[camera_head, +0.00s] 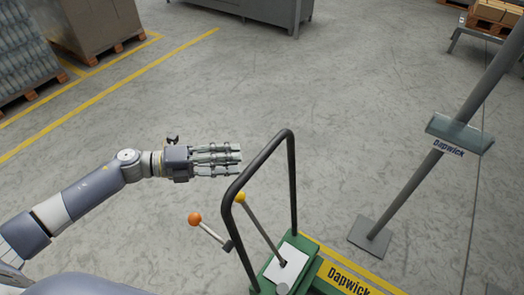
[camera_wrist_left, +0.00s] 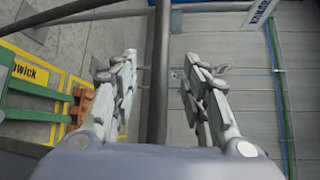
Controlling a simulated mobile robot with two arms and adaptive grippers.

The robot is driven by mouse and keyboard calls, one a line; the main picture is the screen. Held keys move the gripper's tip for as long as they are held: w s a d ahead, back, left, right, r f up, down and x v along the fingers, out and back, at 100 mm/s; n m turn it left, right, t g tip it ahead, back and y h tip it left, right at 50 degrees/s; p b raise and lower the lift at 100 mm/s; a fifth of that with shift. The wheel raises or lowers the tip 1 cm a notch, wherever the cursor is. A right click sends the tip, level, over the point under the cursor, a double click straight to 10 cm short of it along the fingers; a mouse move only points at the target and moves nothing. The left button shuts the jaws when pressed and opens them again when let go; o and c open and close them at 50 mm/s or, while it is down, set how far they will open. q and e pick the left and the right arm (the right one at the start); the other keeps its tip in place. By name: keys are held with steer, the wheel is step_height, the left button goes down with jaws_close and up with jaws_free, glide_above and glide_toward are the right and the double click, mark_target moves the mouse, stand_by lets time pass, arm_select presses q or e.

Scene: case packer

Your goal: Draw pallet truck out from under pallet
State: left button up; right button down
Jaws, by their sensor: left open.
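The green pallet truck (camera_head: 309,278) is at the bottom centre of the head view, marked "Dapwick". Its black loop handle (camera_head: 293,180) rises from it, with a yellow-knobbed lever (camera_head: 262,226) and an orange-knobbed lever (camera_head: 212,232) beside it. My left gripper (camera_head: 238,158) is open, with its fingers pointing right, close to the handle's left side. In the left wrist view a dark bar (camera_wrist_left: 158,70) runs between the open fingers of the left gripper (camera_wrist_left: 160,85); I cannot tell whether they touch it. My right gripper is not in view. I see no pallet on the truck's visible part.
A grey post (camera_head: 432,155) with a "Dapwick" sign stands on a base plate to the right. Loaded pallets (camera_head: 95,50) stand at the upper left behind a yellow floor line (camera_head: 90,106). A grey cabinet (camera_head: 262,12) is at the back. The middle floor is clear.

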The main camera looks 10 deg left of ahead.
mark_target(262, 157)
arm_select(q)
steer(key=p+x, duration=0.1)
steer(key=x, duration=0.2)
steer(key=p+x, duration=0.1)
steer(key=x, duration=0.3)
steer(key=shift+w+d+r, duration=0.15)
steer(key=shift+w+d, duration=0.05)
steer(key=shift+d, duration=0.1)
steer(key=shift+w+d+f, duration=0.25)
steer(key=shift+d, duration=0.35)
steer(key=shift+c, duration=0.5)
jaws_close()
